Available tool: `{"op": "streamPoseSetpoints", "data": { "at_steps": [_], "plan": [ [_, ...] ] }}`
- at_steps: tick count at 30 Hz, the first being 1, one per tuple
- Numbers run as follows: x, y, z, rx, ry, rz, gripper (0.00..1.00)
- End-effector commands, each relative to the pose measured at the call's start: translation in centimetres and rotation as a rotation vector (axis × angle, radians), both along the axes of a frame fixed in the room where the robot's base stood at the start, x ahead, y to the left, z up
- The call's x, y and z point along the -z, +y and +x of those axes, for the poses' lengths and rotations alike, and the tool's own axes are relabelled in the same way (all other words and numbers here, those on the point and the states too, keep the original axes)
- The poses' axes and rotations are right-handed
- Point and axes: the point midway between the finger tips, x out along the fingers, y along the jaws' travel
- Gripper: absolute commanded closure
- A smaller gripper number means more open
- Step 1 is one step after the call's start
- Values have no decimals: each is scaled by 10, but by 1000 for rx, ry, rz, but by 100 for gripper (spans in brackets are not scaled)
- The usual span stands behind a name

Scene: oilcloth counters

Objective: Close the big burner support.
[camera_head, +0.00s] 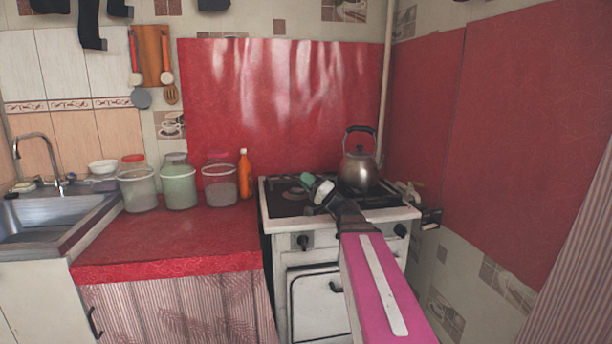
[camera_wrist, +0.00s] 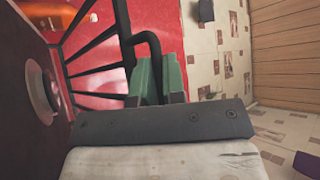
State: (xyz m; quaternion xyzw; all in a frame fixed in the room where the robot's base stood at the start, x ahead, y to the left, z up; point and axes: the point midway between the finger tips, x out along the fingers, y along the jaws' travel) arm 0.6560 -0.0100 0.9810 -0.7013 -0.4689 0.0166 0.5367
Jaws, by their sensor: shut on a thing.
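The stove (camera_head: 310,222) stands in the corner, with a dark hob top. The black burner support (camera_wrist: 98,37) shows in the wrist view as a frame of bars standing off the dark hob surface (camera_wrist: 25,140). A round burner (camera_wrist: 42,95) is beside it on the hob. My gripper (camera_head: 312,184) is over the left part of the hob. In the wrist view its green fingers (camera_wrist: 160,76) are shut on a bent black bar of the support. In the head view the support is hard to make out, and the fingertips partly hide the hob there.
A metal kettle (camera_head: 358,168) stands at the back right of the hob. An orange bottle (camera_head: 244,174) and several jars stand on the red counter (camera_head: 170,243) left of the stove. A sink (camera_head: 45,228) is at far left. Red wall panels close in behind and right.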

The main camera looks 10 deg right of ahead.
Motion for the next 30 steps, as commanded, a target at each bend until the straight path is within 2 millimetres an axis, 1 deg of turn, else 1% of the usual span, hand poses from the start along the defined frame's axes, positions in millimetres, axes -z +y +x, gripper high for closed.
{"op": "streamPoseSetpoints", "data": {
  "at_steps": [13, 14, 15, 25, 28, 30],
  "plan": [
    [2, 0, -3, -6, -1, 5, 100],
    [2, 1, -3, -6, -1, 5, 86],
    [2, 1, -3, -6, -1, 5, 79],
    [3, -1, -3, -3, 0, 3, 79],
    [8, -8, -8, 0, 1, 3, 79],
    [12, -15, -14, 1, 1, 4, 79]
  ]
}}
